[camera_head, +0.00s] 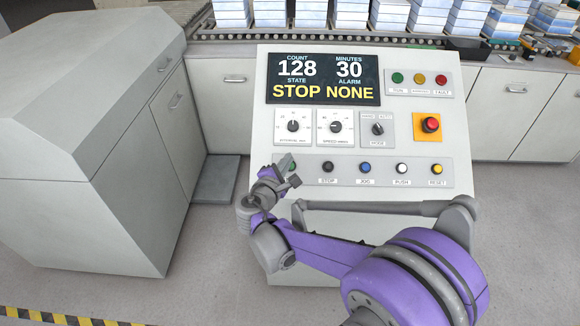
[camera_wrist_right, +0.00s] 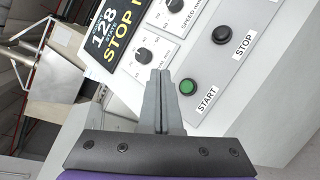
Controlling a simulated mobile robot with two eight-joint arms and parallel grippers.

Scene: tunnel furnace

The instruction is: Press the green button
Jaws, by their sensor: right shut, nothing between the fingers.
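The green button (camera_wrist_right: 187,87) shows clearly in the right wrist view, with the label START beside it. In the head view, the green button (camera_head: 293,165) is at the left end of the lower button row, partly hidden by my gripper. My right gripper (camera_head: 288,164) is shut and empty, right by this button. In the right wrist view its closed fingertips (camera_wrist_right: 160,74) point to the panel just left of the green button. I cannot tell whether they touch the panel. My left gripper is not in view.
The control panel (camera_head: 262,130) has a black STOP button (camera_head: 328,166) to the right, then blue, white and yellow buttons. A red emergency button (camera_head: 431,124) sits higher right. The display (camera_head: 323,80) reads STOP. A grey cabinet (camera_head: 90,130) stands at left.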

